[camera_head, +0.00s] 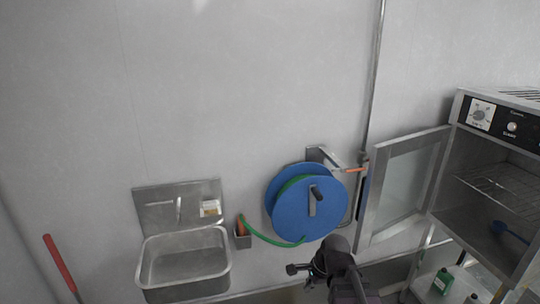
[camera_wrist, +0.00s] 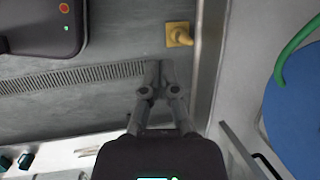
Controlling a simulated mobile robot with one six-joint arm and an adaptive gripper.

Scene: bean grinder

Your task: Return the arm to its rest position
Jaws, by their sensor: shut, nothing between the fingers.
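My gripper (camera_wrist: 157,82) shows in the wrist view with its two dark fingers together and nothing between them. It is over a grey floor or surface with a slotted strip (camera_wrist: 85,76). In the head view, part of my dark arm (camera_head: 338,262) shows at the bottom, just below the blue hose reel (camera_head: 288,192). I cannot make out the fingertips clearly there. Much of the arm is outside the picture.
A metal sink (camera_head: 185,292) is left of the reel. At right stands a metal cabinet (camera_head: 440,218) with its glazed door (camera_head: 408,185) open. A yellow fitting (camera_wrist: 179,35) and a dark device (camera_wrist: 40,28) show in the wrist view. A red handle (camera_head: 60,264) is far left.

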